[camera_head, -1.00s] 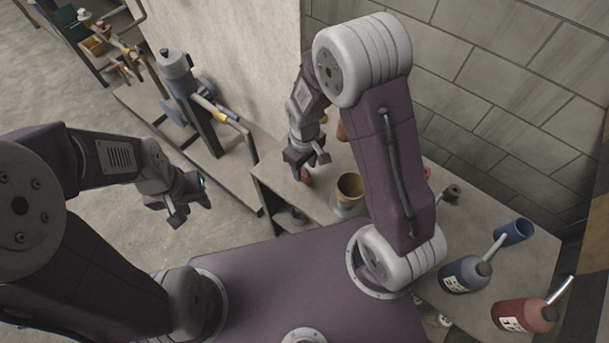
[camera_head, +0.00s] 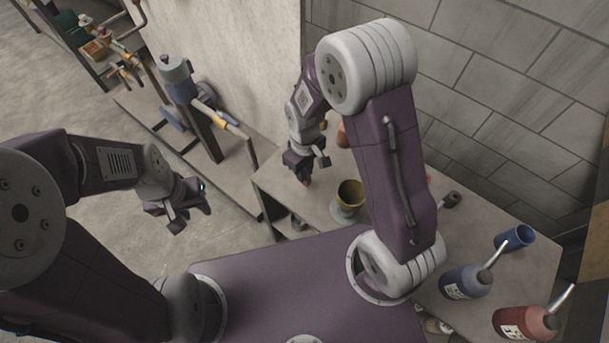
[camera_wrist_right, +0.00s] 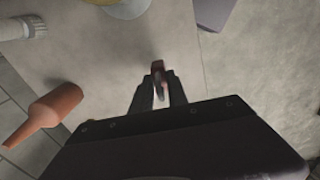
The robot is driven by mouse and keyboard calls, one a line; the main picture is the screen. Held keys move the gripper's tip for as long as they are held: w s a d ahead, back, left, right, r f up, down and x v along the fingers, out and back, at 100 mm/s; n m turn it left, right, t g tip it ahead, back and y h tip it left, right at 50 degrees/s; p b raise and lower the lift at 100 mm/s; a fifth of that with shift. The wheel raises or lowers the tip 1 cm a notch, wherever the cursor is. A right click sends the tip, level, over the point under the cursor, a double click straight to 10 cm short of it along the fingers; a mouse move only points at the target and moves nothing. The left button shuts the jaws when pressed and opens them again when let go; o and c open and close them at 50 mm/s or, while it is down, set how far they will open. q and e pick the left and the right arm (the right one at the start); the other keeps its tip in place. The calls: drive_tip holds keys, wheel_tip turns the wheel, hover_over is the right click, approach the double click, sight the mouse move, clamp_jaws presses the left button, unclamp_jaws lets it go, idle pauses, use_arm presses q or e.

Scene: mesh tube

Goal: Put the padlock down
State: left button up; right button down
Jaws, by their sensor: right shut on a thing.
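The padlock (camera_wrist_right: 159,77), a small reddish-brown thing, is between the fingertips of my right gripper (camera_wrist_right: 158,92) in the right wrist view. That gripper is shut on it, over the pale bench top. In the head view the padlock shows as a small reddish patch (camera_head: 307,181) below my right gripper (camera_head: 305,172), near the bench's left edge. I cannot tell whether it touches the bench. My left gripper (camera_head: 190,216) is open and empty, out over the floor left of the bench.
An orange-brown bottle (camera_wrist_right: 57,104) shows in the wrist view. Bare bench surrounds the padlock.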

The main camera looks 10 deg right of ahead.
wheel_tip(320, 180, up, 7)
drive_tip(key=shift+r+p, duration=0.15)
drive_tip(key=shift+p, duration=0.3)
